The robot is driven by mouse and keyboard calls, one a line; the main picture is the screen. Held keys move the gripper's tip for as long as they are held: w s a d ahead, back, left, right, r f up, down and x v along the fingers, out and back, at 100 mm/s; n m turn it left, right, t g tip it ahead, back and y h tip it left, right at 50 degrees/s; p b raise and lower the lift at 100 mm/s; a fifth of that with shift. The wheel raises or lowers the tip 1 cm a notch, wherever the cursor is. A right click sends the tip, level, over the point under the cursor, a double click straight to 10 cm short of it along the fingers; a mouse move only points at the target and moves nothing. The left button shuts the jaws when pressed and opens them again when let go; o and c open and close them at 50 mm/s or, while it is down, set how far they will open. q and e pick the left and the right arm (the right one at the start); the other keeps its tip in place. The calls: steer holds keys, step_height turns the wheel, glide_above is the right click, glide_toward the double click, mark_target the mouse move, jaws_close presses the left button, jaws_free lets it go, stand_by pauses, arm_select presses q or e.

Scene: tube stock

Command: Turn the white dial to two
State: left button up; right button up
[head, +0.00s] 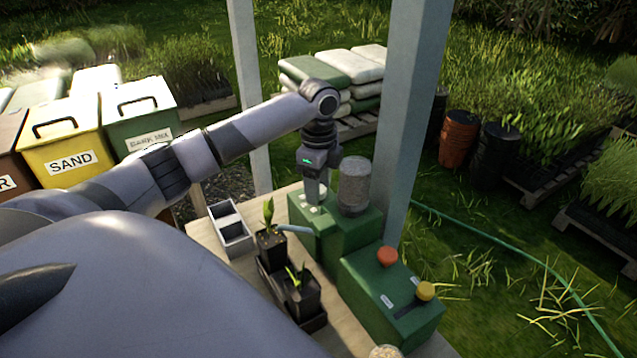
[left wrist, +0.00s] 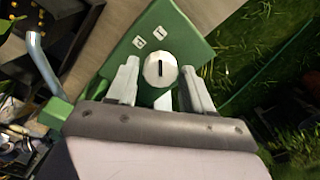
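The white dial (left wrist: 160,69) shows in the left wrist view on the top of a green box (left wrist: 183,28). A black mark runs along its face, nearly up and down in that picture. Two small white tags with dark marks, a left tag (left wrist: 139,42) and a right tag (left wrist: 161,31), lie beyond it; I cannot read them surely. My left gripper (head: 316,193) points down over the green box (head: 347,232) in the head view. Its fingers are apart, one on each side of the dial, with gaps showing. In the head view the gripper largely hides the dial. My right gripper is not in view.
A grey cylinder (head: 354,186) stands on the green box close right of my gripper. A second green box (head: 378,313) has an orange knob (head: 387,256) and a yellow knob (head: 425,291). Potted seedlings (head: 270,240) and a divided tray (head: 231,229) stand left. A post (head: 409,110) rises behind.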

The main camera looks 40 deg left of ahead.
arm_select(q)
steer(key=c, duration=0.6)
steer(key=shift+n, duration=0.3)
steer(key=n, duration=0.3)
steer(key=shift+n, duration=0.3)
steer(key=n, duration=0.4)
steer(key=shift+w+n, duration=0.1)
steer(key=shift+n, duration=0.2)
steer(key=n, duration=0.4)
steer(key=shift+a+r, duration=0.1)
steer(key=shift+n, duration=2.4)
steer(key=shift+a, duration=0.1)
